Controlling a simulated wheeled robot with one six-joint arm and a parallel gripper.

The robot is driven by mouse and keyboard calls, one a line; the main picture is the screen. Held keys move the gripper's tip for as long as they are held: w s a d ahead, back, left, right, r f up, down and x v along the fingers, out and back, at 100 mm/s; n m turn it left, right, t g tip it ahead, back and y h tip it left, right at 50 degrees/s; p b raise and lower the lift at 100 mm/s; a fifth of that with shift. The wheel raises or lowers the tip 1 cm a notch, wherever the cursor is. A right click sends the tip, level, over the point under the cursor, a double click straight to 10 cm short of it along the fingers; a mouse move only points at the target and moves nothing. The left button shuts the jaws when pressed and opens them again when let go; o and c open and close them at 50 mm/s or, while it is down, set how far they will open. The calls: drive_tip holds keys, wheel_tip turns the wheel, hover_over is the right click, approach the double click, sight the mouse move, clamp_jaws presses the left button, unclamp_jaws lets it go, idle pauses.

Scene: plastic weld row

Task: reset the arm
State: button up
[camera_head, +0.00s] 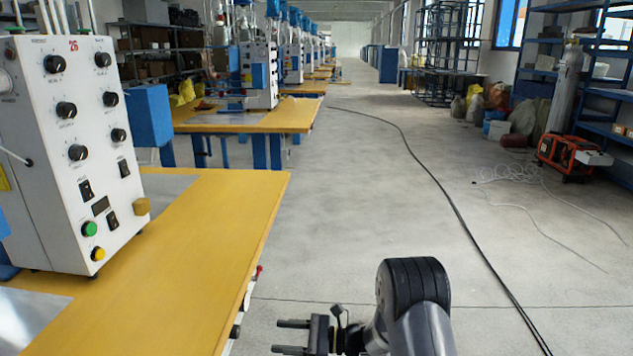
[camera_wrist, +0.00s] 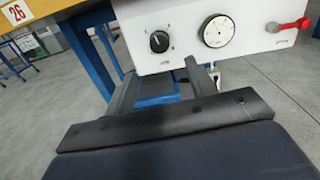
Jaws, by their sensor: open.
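My gripper (camera_head: 292,337) is at the bottom of the head view, to the right of the yellow-topped bench (camera_head: 190,245). Its two fingers are spread apart with nothing between them. In the wrist view my gripper (camera_wrist: 165,85) points toward a white panel (camera_wrist: 262,48) under the bench top. The panel carries a black knob (camera_wrist: 159,41), a round dial gauge (camera_wrist: 217,31) and a red-handled lever (camera_wrist: 290,24). The fingertips overlap the panel's lower edge in the picture; I cannot tell whether they touch it.
A white control box (camera_head: 75,150) with knobs and buttons stands on the bench. Further benches (camera_head: 255,117) line the left. A black cable (camera_head: 440,190) runs along the floor. An orange machine (camera_head: 568,155) and blue shelving (camera_head: 610,100) stand right. The aisle floor (camera_head: 350,200) is largely clear.

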sight(239, 333)
drive_tip(key=a, duration=0.3)
drive_tip(key=a+b, duration=0.1)
drive_tip(key=a, duration=0.2)
drive_tip(key=a+b, duration=0.1)
drive_tip(key=a, duration=0.3)
drive_tip(key=shift+w+f, duration=0.1)
drive_tip(key=shift+w, duration=0.2)
drive_tip(key=shift+w+a, duration=0.1)
drive_tip(key=shift+a, duration=0.25)
drive_tip(key=n+b, duration=0.3)
drive_tip(key=n, duration=0.2)
drive_tip(key=shift+d+n+b, duration=0.1)
drive_tip(key=shift+n+b, duration=0.25)
drive_tip(key=shift+n, duration=0.05)
drive_tip(key=n+b, duration=0.3)
drive_tip(key=n, duration=0.3)
drive_tip(key=n+b, duration=0.2)
drive_tip(key=n, duration=0.4)
drive_tip(key=n+b, duration=0.1)
drive_tip(key=n, duration=0.4)
drive_tip(key=shift+n, duration=0.3)
